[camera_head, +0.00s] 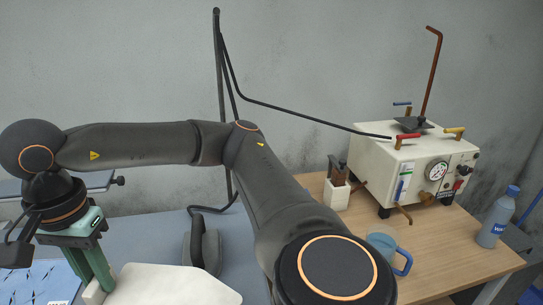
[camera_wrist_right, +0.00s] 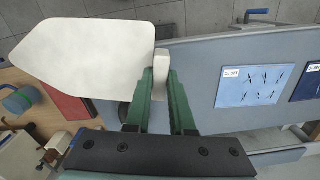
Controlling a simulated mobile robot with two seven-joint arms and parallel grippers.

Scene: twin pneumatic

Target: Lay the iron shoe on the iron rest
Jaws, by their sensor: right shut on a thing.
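The iron shoe (camera_head: 175,286) is a flat white plate with a pointed end; it also shows in the right wrist view (camera_wrist_right: 90,58). My right gripper (camera_head: 97,282) has green fingers and is shut on the shoe's blunt end; its fingers also show in the right wrist view (camera_wrist_right: 161,85). The shoe is held out flat, pointing right in the head view. In the right wrist view a red flat piece (camera_wrist_right: 68,105) shows partly beyond the shoe; it may be the iron rest, but I cannot tell. My left gripper is out of view.
A grey-blue pressing surface (camera_head: 158,232) carries a dark upright piece (camera_head: 204,250). The wooden table (camera_head: 435,255) holds a cream steam unit (camera_head: 380,157), a blue mug (camera_head: 381,243) and a bottle (camera_head: 496,216). A blue patterned sheet (camera_wrist_right: 251,85) lies on a grey surface.

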